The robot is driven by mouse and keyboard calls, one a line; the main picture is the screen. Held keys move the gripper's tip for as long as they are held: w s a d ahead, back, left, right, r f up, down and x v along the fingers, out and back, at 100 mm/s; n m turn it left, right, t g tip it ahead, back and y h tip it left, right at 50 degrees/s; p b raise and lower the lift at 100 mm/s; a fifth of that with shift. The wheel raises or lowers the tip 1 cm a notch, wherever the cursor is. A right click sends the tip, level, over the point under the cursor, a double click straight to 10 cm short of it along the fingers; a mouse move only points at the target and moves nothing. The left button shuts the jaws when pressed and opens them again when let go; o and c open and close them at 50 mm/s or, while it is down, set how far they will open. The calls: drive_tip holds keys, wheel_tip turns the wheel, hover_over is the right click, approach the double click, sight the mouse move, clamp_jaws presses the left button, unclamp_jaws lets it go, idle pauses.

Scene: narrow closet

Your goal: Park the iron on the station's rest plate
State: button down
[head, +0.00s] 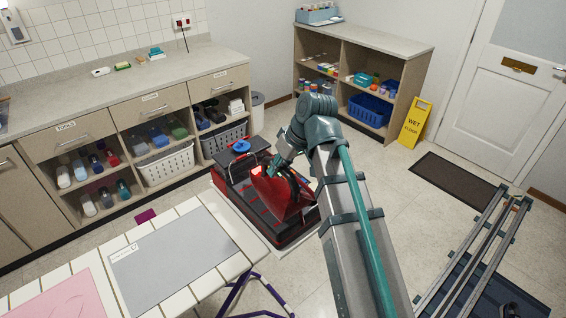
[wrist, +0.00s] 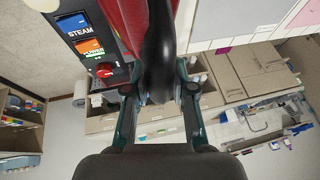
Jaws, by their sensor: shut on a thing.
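The ironing station (head: 235,199) is a dark base with red trim on the floor, beyond the ironing board. The red iron (head: 283,200) is over the station's right part, its black handle partly hidden by my gripper (head: 283,167). In the wrist view my gripper (wrist: 160,90) is shut on the dark handle (wrist: 158,45), with the iron's red body (wrist: 124,20) just behind it. The station's panel (wrist: 92,48), with STEAM and POWER labels and a red knob, is left of the handle. I cannot tell whether the iron touches the rest plate, which is largely hidden.
The ironing board (head: 215,213) is in the front left, with a grey mat and pink cloth. Cabinets with baskets (head: 165,166) line the left wall. A shelf unit (head: 340,75) and yellow wet-floor sign (head: 415,123) stand behind. A metal rack (head: 478,255) is at right; floor between is clear.

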sight(274, 183)
drive_tip(key=shift+w+a+f, duration=0.2)
drive_tip(key=shift+a+f, duration=0.05)
drive_tip(key=shift+f+p, duration=0.35)
drive_tip(key=shift+f, duration=1.35)
drive_tip(key=c, duration=1)
unclamp_jaws()
drive_tip(key=shift+o, duration=0.2)
drive_tip(key=b+v, duration=0.2)
drive_tip(key=v, duration=1)
